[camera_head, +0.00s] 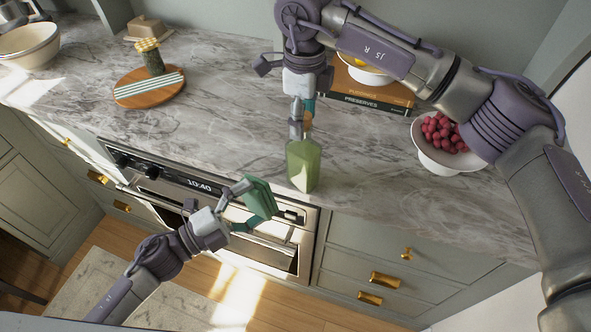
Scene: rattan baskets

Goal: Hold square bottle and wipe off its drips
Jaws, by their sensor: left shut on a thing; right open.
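The square bottle (303,168) is green and stands upright on the marble counter near its front edge. Its brown top shows partly between the fingers of my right gripper (302,118), which comes down from above. That gripper is open around the neck; contact cannot be made out. My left gripper (250,208) is shut on a flat dark green cloth or pad (261,196). It holds this in front of the counter edge, above the oven front, left of and lower in the picture than the bottle. Any drips are too small to see.
A round board (150,94) with a striped cloth and a jar is at the left. A white bowl of red berries (440,155) is at the right. Counter left of the bottle is clear.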

